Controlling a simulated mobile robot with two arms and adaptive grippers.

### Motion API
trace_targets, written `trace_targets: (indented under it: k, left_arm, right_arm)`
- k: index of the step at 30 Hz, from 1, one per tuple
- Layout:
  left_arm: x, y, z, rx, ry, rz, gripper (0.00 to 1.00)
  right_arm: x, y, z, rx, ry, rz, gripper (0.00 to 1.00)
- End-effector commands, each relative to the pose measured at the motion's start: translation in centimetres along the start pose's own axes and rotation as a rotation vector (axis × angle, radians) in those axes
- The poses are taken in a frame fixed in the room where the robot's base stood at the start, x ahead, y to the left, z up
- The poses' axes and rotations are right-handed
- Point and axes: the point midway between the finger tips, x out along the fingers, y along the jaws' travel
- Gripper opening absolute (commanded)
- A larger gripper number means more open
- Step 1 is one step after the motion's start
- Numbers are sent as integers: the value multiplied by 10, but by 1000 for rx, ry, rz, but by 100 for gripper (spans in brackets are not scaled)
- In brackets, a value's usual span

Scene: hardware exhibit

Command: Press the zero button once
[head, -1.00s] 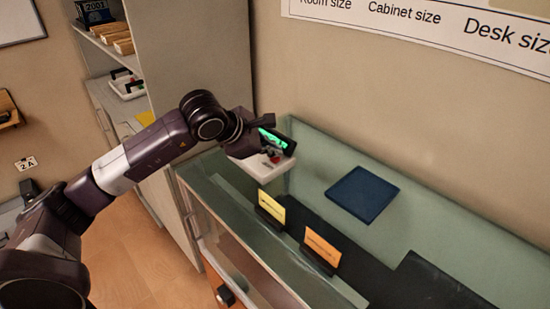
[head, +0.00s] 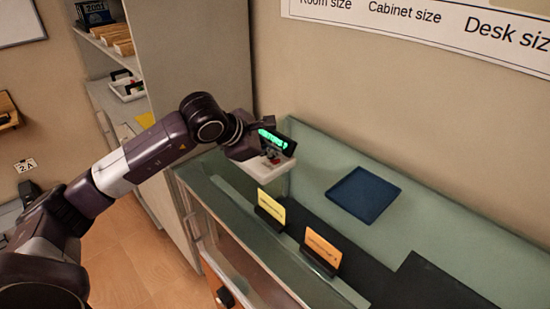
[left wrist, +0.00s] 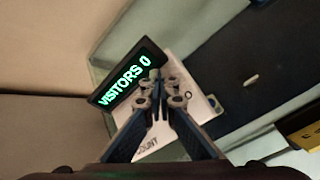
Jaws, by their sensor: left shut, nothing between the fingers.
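The counter device has a white sloped base (head: 262,174) and a black display (head: 282,141) with green characters, at the far left end of the glass case. In the left wrist view its display (left wrist: 128,76) reads "VISITORS 0", and its white face (left wrist: 210,104) carries the label "COUNT" and a partly covered label ending in "O". My left gripper (head: 268,157) is shut and empty, pointing down at the device's face. In the left wrist view its fingertips (left wrist: 160,86) cover the middle of that face. They hide the zero button, and contact cannot be told. My right gripper is out of view.
A yellow card (head: 271,208) and an orange card (head: 321,251) stand in black holders along the case's front. A blue tray (head: 363,195) lies farther back. A tall grey cabinet (head: 195,70) stands behind my left arm. The case has glass edges.

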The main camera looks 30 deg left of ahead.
Motion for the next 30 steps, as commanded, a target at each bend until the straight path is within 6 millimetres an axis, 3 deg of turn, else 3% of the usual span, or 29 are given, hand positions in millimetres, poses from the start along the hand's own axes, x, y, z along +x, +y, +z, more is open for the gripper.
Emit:
trace_targets:
  k: [30]
  left_arm:
    - [-20,15,15,0,0,0,0]
  right_arm:
    - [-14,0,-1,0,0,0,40]
